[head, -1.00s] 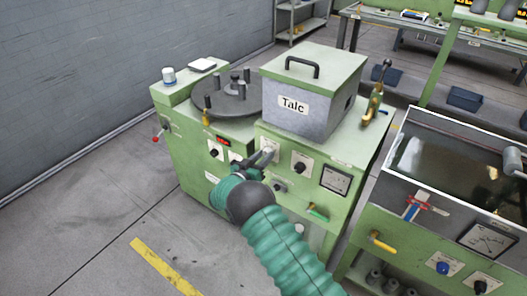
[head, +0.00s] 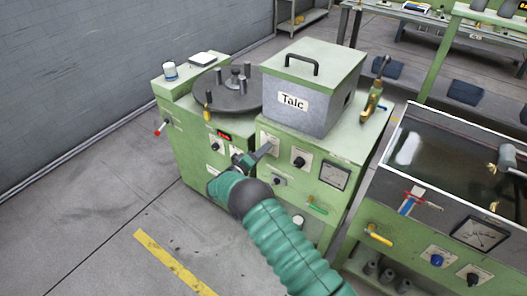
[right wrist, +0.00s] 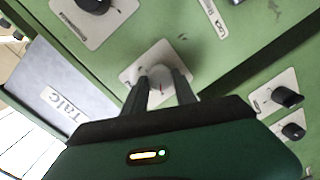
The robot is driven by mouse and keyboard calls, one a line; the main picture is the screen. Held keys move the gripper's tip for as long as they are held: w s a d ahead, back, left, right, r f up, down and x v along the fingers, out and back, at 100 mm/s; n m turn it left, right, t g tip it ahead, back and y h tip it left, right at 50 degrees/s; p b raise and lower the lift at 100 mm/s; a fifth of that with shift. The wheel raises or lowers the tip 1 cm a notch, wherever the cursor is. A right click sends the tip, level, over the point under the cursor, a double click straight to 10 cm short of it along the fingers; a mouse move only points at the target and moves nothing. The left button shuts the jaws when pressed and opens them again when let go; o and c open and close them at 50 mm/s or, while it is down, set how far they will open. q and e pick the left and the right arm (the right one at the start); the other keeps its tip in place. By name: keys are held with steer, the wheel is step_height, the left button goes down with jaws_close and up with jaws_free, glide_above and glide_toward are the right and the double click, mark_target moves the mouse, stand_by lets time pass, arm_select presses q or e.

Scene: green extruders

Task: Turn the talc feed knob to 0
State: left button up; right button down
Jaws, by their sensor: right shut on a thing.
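The Talc hopper (head: 300,100) is a grey box with a green lid on top of the green machine. Below its left part, my right gripper (head: 264,151) reaches the front panel. In the right wrist view, its two dark fingers (right wrist: 160,92) are shut on a pale round knob (right wrist: 160,80) with a red mark, set on a white plate. The fingers hide the sides of the knob and most of its scale, so I cannot read its setting. The hopper's Talc label (right wrist: 62,101) shows at the left there. My left gripper is not in view.
A black knob (head: 299,161) and a meter (head: 334,175) sit to the right of the gripper, with a smaller knob (head: 279,180) below. A green handle (head: 316,209) sticks out lower down. A water tank (head: 455,160) stands at the right. The floor at left is clear.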

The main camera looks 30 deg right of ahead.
steer(key=shift+w+a+r+n, duration=0.1)
steer(key=shift+w+n, duration=0.05)
steer(key=shift+n, duration=0.45)
steer(key=c, duration=1.4)
jaws_free()
steer(key=o, duration=0.4)
steer(key=shift+w+f, duration=0.1)
steer(key=shift+f, duration=0.1)
steer(key=shift+r, duration=0.1)
